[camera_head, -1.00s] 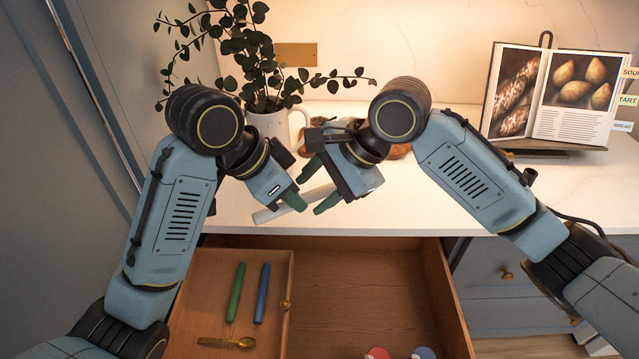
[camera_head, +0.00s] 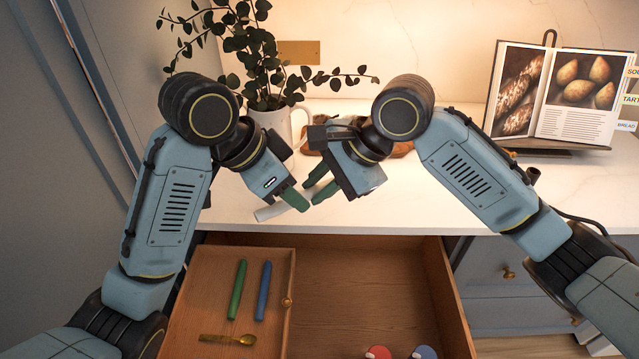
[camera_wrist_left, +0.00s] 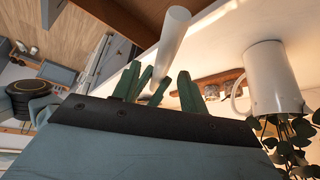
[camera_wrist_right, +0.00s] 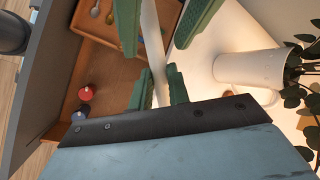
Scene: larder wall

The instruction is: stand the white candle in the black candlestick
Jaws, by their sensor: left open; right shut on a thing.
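The white candle (camera_head: 268,213) is held at a slant over the counter's front edge in the head view. It also shows in the left wrist view (camera_wrist_left: 173,38) and the right wrist view (camera_wrist_right: 152,35). My right gripper (camera_wrist_right: 160,82) is shut on the candle; it is at the picture's centre in the head view (camera_head: 317,191). My left gripper (camera_head: 293,200) is open, with its fingers (camera_wrist_left: 158,78) on either side of the candle, close to the right fingers.
A white jug (camera_head: 275,125) with leafy stems stands behind the left gripper. A cookbook (camera_head: 555,95) stands at right. Below, an open drawer (camera_head: 365,270) holds a tray with a green candle (camera_head: 237,290), a blue candle (camera_head: 263,290) and a brass spoon (camera_head: 228,339).

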